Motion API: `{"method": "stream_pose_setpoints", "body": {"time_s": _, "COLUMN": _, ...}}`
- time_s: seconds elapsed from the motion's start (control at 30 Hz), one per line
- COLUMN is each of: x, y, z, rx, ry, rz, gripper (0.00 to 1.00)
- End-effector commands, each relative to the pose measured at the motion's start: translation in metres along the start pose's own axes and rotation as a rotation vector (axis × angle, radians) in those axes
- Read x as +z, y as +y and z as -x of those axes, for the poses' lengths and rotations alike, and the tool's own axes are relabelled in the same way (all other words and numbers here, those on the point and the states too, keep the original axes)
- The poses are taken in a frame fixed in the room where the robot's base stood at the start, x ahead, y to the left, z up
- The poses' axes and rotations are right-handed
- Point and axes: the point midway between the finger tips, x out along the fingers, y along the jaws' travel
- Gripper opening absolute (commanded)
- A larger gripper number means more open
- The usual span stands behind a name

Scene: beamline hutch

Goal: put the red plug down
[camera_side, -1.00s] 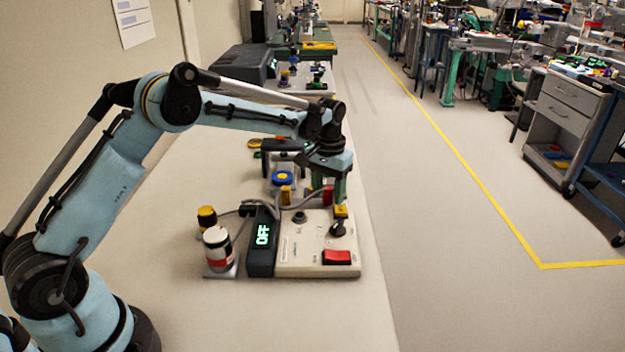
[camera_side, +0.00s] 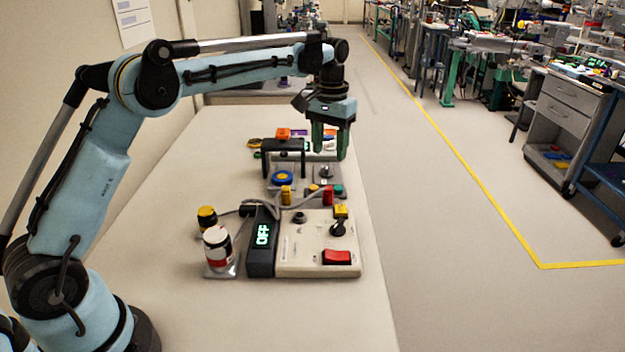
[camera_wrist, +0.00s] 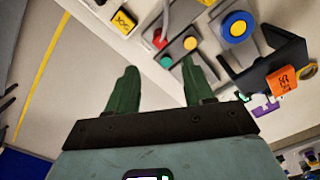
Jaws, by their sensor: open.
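The red plug (camera_side: 328,196) stands just behind the cream control box (camera_side: 290,262), beside a small green piece (camera_side: 339,190). In the wrist view the red plug (camera_wrist: 158,38) is at a grey block, near a green round piece (camera_wrist: 167,62) and a yellow one (camera_wrist: 190,42). Whether it is seated in the block or only touching it I cannot tell. My gripper (camera_side: 330,154) is above and behind the plug, clear of it. Its green fingers are apart with nothing between them, as the wrist view also shows (camera_wrist: 160,70).
A black display reading OFF (camera_side: 262,245) adjoins the box. A red-and-white jar (camera_side: 217,248) and a yellow-capped jar (camera_side: 207,218) stand left. A black bracket with an orange block (camera_side: 283,134) stands behind. Grey cables cross the area. The front bench is clear.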

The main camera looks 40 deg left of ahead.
Motion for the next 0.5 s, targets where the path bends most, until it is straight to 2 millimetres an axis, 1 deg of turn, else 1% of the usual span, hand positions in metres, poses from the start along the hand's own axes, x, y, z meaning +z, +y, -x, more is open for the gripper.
{"method": "stream_pose_setpoints", "body": {"time_s": 0.13, "x": 0.004, "y": 0.0, "z": 0.01, "rx": 0.002, "ry": 0.012, "rz": -0.004, "gripper": 0.52}}
{"method": "stream_pose_setpoints", "body": {"time_s": 0.23, "x": 0.014, "y": 0.001, "z": 0.021, "rx": 0.006, "ry": 0.044, "rz": -0.015, "gripper": 0.52}}
{"method": "stream_pose_setpoints", "body": {"time_s": 0.37, "x": 0.037, "y": 0.0, "z": 0.039, "rx": 0.016, "ry": 0.111, "rz": -0.038, "gripper": 0.52}}
{"method": "stream_pose_setpoints", "body": {"time_s": 0.5, "x": 0.067, "y": -0.001, "z": 0.053, "rx": 0.026, "ry": 0.192, "rz": -0.065, "gripper": 0.52}}
